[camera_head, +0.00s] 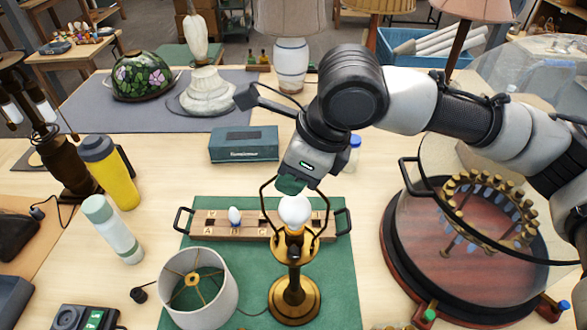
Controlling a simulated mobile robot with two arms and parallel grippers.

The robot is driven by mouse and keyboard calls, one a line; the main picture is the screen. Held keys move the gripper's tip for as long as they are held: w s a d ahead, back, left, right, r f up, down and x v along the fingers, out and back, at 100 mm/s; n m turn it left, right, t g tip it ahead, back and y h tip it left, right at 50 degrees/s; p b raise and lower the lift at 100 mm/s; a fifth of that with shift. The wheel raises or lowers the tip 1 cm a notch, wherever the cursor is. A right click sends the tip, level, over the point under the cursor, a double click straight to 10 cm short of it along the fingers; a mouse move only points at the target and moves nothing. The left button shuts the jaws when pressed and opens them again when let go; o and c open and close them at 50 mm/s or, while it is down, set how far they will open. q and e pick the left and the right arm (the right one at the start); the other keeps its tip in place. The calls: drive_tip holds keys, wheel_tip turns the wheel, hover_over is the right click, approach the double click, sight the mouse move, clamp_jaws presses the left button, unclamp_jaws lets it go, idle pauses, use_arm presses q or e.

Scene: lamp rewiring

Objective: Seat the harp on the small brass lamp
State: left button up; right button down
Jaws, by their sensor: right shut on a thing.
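The small brass lamp (295,292) stands upright on the green mat (343,284), with a white bulb (295,212) at its top. The harp (265,205), a thin dark wire loop, surrounds the bulb. Its lower ends are close to the brass fitting under the bulb; I cannot tell whether they sit in it. My right gripper (291,184) is right above the bulb, shut on the top of the harp and hiding that part. My left gripper is out of view.
A wooden tray (250,238) with dark handles lies behind the lamp. A white lampshade (199,290) stands left of it. A round wooden carousel (470,290) under a clear cover is at right. A teal box (244,144) and two bottles stand farther back and left.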

drive_tip(key=c, duration=0.8)
unclamp_jaws()
